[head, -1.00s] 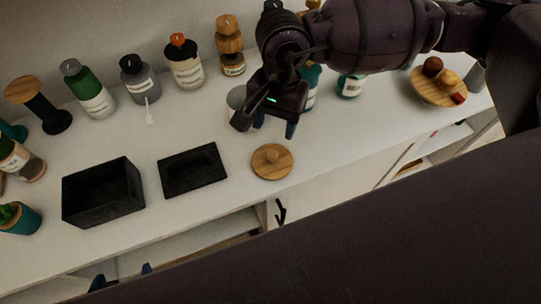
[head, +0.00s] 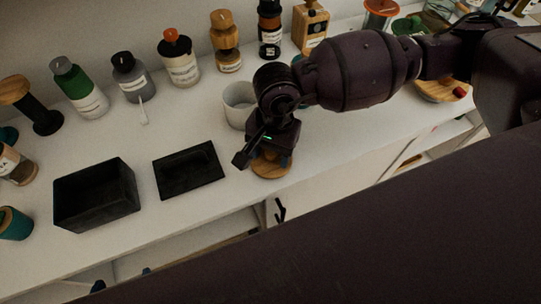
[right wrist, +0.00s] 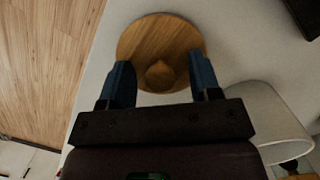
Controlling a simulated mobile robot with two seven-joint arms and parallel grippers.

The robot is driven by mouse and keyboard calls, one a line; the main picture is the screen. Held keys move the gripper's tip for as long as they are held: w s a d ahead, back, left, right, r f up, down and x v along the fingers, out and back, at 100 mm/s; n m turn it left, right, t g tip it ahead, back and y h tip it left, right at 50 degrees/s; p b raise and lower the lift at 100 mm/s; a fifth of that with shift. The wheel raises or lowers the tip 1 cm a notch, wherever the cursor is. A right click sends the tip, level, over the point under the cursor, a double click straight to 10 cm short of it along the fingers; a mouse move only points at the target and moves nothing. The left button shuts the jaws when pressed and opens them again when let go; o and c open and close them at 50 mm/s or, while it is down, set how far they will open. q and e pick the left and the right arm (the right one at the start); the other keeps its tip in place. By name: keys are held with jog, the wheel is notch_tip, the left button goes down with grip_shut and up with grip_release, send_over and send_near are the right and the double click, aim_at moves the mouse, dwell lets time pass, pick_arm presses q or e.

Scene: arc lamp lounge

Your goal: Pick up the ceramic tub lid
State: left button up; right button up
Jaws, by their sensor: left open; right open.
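The ceramic tub lid is a round wooden disc (head: 268,172) with a knob, lying flat near the counter's front edge. It also shows in the right wrist view (right wrist: 160,35), its knob between the blue fingers. My right gripper (head: 271,158) is down over the lid, open, one finger on each side of the knob with gaps to it; in the right wrist view (right wrist: 161,75) nothing is gripped. The white tub (head: 236,112) stands uncovered just behind the gripper, and also shows in the right wrist view (right wrist: 268,118). My left gripper (head: 122,279) shows only its blue fingertips, apart, at the lower edge.
A black open box (head: 97,200) and a flat black lid (head: 188,170) lie left of the wooden lid. Several bottles and jars line the back wall. A round wooden board (head: 437,90) is at the right. The counter (head: 225,190) is clear around the lid's left.

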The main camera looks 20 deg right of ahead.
jog(key=shift+r, duration=0.1)
jog(key=c, duration=1)
